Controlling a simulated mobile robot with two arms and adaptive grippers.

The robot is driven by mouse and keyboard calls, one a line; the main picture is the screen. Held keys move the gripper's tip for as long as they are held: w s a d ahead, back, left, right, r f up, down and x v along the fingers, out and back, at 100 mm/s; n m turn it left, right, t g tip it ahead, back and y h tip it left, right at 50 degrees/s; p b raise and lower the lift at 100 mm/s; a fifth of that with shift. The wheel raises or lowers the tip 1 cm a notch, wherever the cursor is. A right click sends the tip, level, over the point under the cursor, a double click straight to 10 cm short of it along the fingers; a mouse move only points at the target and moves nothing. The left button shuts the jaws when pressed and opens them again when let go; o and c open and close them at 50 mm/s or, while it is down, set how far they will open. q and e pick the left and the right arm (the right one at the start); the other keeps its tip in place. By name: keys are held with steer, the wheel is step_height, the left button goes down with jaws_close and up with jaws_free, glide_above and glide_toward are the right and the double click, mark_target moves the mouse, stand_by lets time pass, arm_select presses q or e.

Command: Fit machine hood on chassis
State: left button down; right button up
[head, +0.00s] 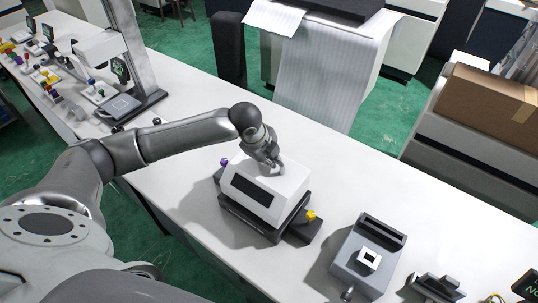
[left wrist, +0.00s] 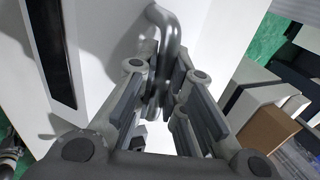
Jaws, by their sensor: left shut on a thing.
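The white machine hood (head: 291,187) has a black window on its front face and a curved metal handle on top. The handle (left wrist: 170,32) shows close up in the left wrist view, between the fingers. My left gripper (head: 272,158) is shut on this handle from above, and it also shows in the left wrist view (left wrist: 163,88). The dark chassis (head: 248,220) is directly under the hood on the white table. The hood looks level with it, but I cannot tell whether a thin gap is left between them. My right gripper is not in view.
A purple knob (head: 225,161) and a yellow part (head: 311,215) stick out at the chassis sides. A grey device (head: 368,255) stands to the right on the table (head: 185,190). A column stand (head: 135,50) and small coloured parts are at the far left.

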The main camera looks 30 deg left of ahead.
mark_target(259, 177)
arm_select(q)
steer(key=shift+f, duration=0.8)
steer(key=c, duration=1.4)
jaws_free()
steer(key=shift+c, duration=0.2)
steer(key=shift+s+f, duration=0.1)
steer(key=v, duration=1.2)
